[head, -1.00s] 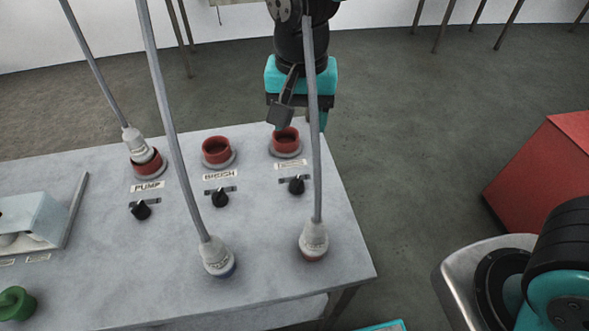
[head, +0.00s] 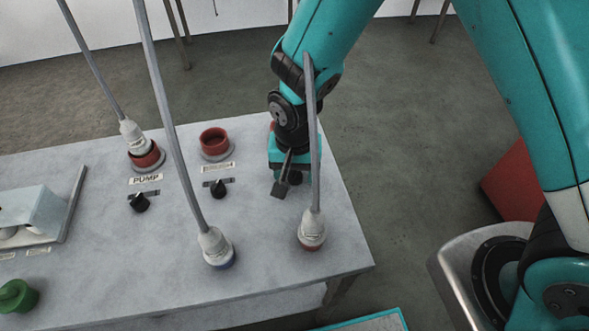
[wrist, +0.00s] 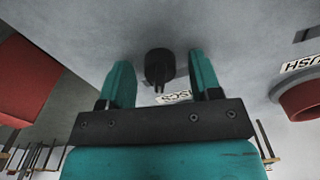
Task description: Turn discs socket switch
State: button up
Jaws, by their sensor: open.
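The discs switch (wrist: 158,66) is a black rotary knob on the grey panel. In the wrist view it sits between and just beyond my two teal fingers, with a gap on both sides. A label (wrist: 175,97), partly hidden and upside down, lies beside it. My gripper (wrist: 161,82) is open and empty. In the head view my gripper (head: 285,184) is over the right-hand switch position, and it and the wrist hide most of that switch, its label and the red socket behind it.
A brush switch (head: 218,188) and red socket (head: 215,143) stand to the left, then the pump switch (head: 139,203) with its plugged socket (head: 147,157). Grey cables rise from two plugs (head: 216,246) (head: 311,231) at the front; the right cable passes close before my gripper.

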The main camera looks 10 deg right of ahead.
jog(key=c, duration=0.9)
jog(key=shift+c, duration=0.2)
jog(key=shift+n, duration=0.3)
jog(key=n, duration=0.5)
jog(key=shift+n+p, duration=0.3)
jog(key=shift+p, duration=0.05)
jog(key=n, duration=0.5)
jog(key=shift+n, duration=0.3)
jog(key=o, duration=0.9)
